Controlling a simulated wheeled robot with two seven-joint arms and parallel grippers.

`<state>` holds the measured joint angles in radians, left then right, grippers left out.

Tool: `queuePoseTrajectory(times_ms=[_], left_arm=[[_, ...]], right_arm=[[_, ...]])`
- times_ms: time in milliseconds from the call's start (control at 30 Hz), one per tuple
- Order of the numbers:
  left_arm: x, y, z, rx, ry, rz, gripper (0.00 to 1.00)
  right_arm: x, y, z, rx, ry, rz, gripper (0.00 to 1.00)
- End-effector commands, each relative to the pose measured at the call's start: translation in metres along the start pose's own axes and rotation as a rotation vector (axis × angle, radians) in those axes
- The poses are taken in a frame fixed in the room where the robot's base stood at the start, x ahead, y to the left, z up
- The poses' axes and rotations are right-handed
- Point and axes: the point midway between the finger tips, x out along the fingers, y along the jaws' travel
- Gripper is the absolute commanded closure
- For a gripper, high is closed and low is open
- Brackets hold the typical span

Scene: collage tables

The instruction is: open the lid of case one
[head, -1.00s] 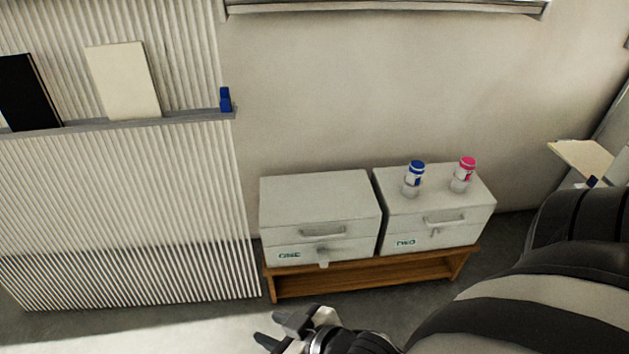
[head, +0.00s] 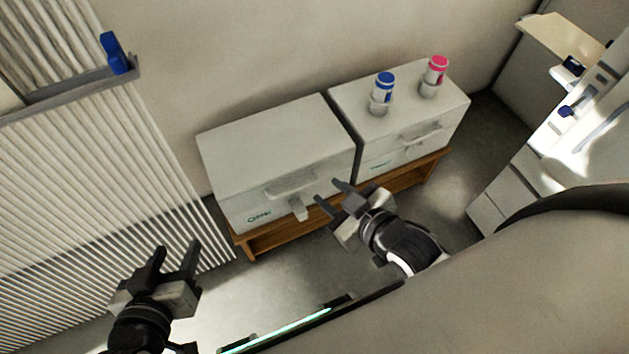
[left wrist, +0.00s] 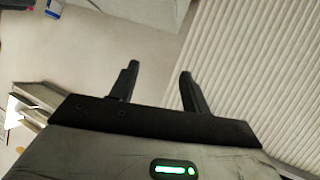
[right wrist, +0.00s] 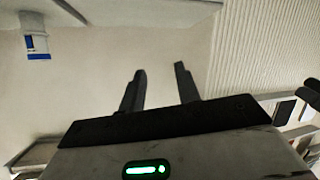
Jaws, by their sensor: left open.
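Case one (head: 268,140) is the left grey-white box with a green label, and its lid is closed. Its handle (head: 291,186) is on the front of the lid, and a latch (head: 299,209) hangs below it. My right gripper (head: 329,192) is open and empty, its fingertips just right of the latch and handle in the picture; I cannot tell the exact gap. In the right wrist view, its fingers (right wrist: 160,72) are apart with nothing between them. My left gripper (head: 176,250) is open and empty, well to the lower left of the case; the left wrist view also shows its fingers (left wrist: 159,70) apart.
A second case (head: 440,107) stands close on the right, with a blue-capped bottle (head: 383,88) and a pink-capped bottle (head: 434,76) on top. Both cases sit on a low wooden bench (head: 412,178). A ribbed panel (head: 60,185) stands at the left. Floor is clear before the bench.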

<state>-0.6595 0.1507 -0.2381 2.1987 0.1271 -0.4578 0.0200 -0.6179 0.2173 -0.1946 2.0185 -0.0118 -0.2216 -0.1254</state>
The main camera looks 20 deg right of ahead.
Motion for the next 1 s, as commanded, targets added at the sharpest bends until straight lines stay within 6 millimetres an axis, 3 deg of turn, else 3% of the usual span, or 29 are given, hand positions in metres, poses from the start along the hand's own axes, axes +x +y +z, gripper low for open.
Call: queuePoseTrajectory(times_ms=[33, 200, 333, 500, 733, 1000], left_arm=[[0.021, -0.003, 0.025, -0.018, 0.038, 0.020, 0.53], [0.049, 0.009, 0.041, -0.086, 0.156, 0.117, 0.53], [0.063, 0.019, 0.052, -0.135, 0.238, 0.199, 0.53], [0.070, 0.029, 0.062, -0.187, 0.318, 0.289, 0.53], [0.069, 0.037, 0.062, -0.220, 0.367, 0.350, 0.53], [0.067, 0.036, 0.052, -0.180, 0.422, 0.352, 0.53]], right_arm=[[0.027, 0.006, 0.043, -0.127, 0.060, 0.022, 0.67], [0.072, 0.035, 0.105, -0.600, 0.307, 0.088, 0.67], [0.093, 0.049, 0.149, -0.944, 0.494, 0.117, 0.67], [0.103, 0.059, 0.196, -1.285, 0.703, 0.124, 0.67], [0.101, 0.066, 0.223, -1.483, 0.850, 0.118, 0.67], [0.119, 0.053, 0.205, -1.499, 0.872, 0.121, 0.67]])
